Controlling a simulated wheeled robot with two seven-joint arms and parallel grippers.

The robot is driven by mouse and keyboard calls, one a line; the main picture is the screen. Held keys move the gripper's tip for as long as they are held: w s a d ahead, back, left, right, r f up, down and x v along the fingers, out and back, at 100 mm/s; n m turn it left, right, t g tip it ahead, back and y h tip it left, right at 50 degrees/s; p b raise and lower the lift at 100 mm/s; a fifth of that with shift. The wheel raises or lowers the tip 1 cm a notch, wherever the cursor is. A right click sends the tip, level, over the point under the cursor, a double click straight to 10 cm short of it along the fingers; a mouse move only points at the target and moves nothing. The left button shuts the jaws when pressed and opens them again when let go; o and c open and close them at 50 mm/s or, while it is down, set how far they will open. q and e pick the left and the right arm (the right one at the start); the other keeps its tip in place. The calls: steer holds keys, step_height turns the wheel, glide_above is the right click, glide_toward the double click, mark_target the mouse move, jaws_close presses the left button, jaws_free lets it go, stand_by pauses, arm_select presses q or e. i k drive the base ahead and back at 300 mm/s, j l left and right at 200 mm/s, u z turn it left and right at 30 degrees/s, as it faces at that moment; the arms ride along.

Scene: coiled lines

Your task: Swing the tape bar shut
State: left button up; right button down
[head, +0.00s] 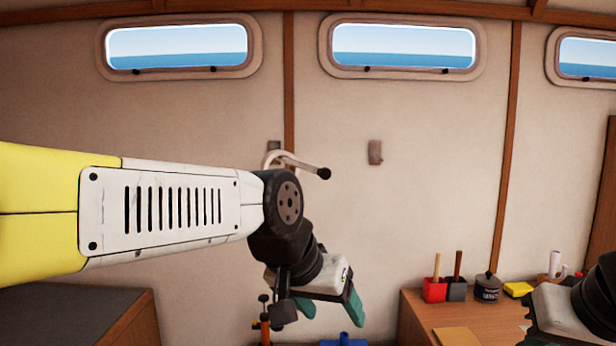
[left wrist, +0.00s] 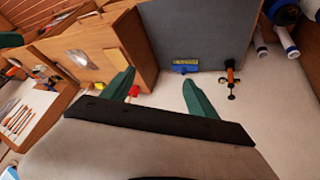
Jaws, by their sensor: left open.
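The tape bar (head: 298,160) is a pale curved bar with a black knob at its end. It stands out from its wall mount (head: 274,147) beside the wooden post, its knob clear of a small grey-brown block (head: 375,152) on the wall to the right. My left arm hides part of its lower side. My left gripper (head: 330,308) is below the bar, pointing down, its green fingers apart and empty. In the left wrist view the open fingers (left wrist: 157,88) have nothing between them.
A wooden bench (head: 415,312) at the lower right carries a red holder (head: 434,290), a dark tin (head: 487,288) and a yellow block (head: 518,289). A dark-topped cabinet (head: 70,305) stands at the lower left.

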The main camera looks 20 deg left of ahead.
mark_target(325, 175)
steer(key=u, duration=0.75)
steer(key=k+j, duration=0.05)
